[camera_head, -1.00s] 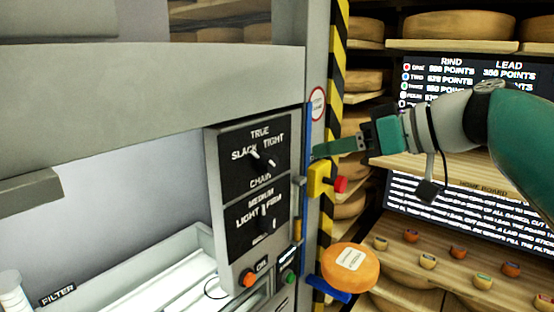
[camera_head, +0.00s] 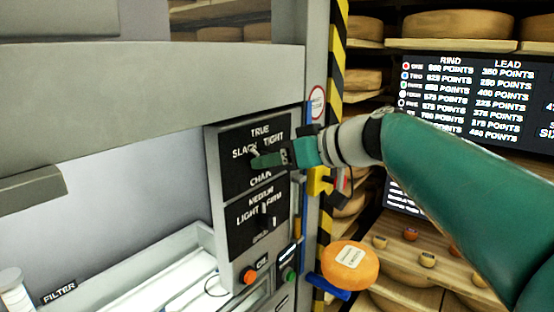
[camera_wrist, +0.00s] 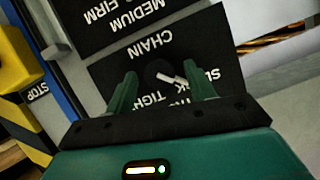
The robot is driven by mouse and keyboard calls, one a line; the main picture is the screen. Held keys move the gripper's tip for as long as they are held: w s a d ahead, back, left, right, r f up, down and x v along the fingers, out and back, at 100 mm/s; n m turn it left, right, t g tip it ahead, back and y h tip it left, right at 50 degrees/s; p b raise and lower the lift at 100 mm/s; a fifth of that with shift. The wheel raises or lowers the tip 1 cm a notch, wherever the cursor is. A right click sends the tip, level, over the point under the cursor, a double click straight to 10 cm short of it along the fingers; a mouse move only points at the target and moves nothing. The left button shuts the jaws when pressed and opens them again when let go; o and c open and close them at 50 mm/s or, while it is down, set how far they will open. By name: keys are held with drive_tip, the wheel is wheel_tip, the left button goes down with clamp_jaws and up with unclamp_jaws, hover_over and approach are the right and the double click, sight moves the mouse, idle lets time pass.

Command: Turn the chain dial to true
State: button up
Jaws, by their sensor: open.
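The chain dial is a dark knob with a white pointer on the upper black panel (camera_head: 230,178), with SLACK, TRUE and TIGHT above it and CHAIN below. In the wrist view the dial (camera_wrist: 172,78) appears upside down, its pointer towards the SLACK side. My gripper (camera_head: 258,160) is in front of the panel, its green fingers hiding most of the dial in the head view. In the wrist view my gripper (camera_wrist: 163,88) is open, with one finger on each side of the dial. Whether the fingers touch the knob cannot be told.
A lower dial (camera_head: 265,210) marked LIGHT, MEDIUM and FIRM sits below. An orange button (camera_head: 248,276) and a green button (camera_head: 290,274) are under it. A yellow stop box (camera_head: 318,181), a striped post (camera_head: 338,60) and an orange cheese (camera_head: 350,266) are to the right.

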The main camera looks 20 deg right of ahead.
drive_tip(key=shift+c, duration=0.4)
drive_tip(key=c, duration=0.9)
drive_tip(key=m+y, duration=0.1)
drive_tip(key=m, duration=0.1)
drive_tip(key=m+y, duration=0.1)
drive_tip(key=m, duration=0.1)
drive_tip(key=m+g+y, duration=0.1)
drive_tip(key=m, duration=0.1)
drive_tip(key=shift+w+d+f, duration=0.15)
drive_tip(key=shift+w+d, duration=0.05)
drive_tip(key=shift+d, duration=0.1)
drive_tip(key=shift+y, duration=0.4)
